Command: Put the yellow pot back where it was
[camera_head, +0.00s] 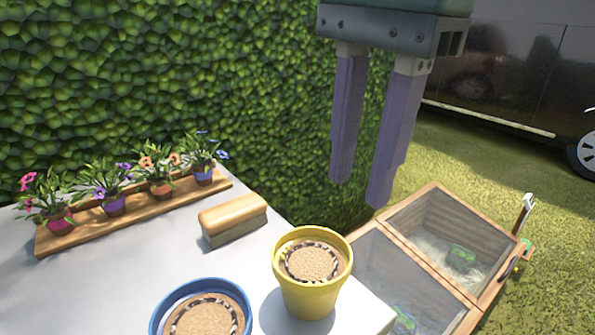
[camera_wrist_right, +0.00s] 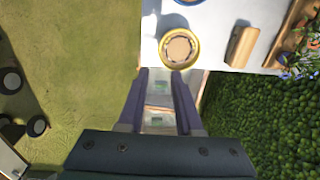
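The yellow pot (camera_head: 311,296) stands upright on the white table (camera_head: 130,270) near its right corner, with a brown round top inside its rim. It also shows in the right wrist view (camera_wrist_right: 163,52), just beyond my fingertips. My right gripper (camera_head: 362,190) is open and empty, with its purple fingers pointing down. It hangs above and to the right of the pot in the head view, apart from it. In the right wrist view the open fingers (camera_wrist_right: 160,72) show with a gap between them. My left gripper is in neither view.
A blue pot (camera_head: 158,322) stands left of the yellow pot. A wooden-backed brush or block (camera_head: 232,220) lies behind them. Several small flower pots stand on a wooden board (camera_head: 85,236). A wooden cold frame (camera_head: 436,192) is right of the table; a hedge (camera_head: 150,80) is behind.

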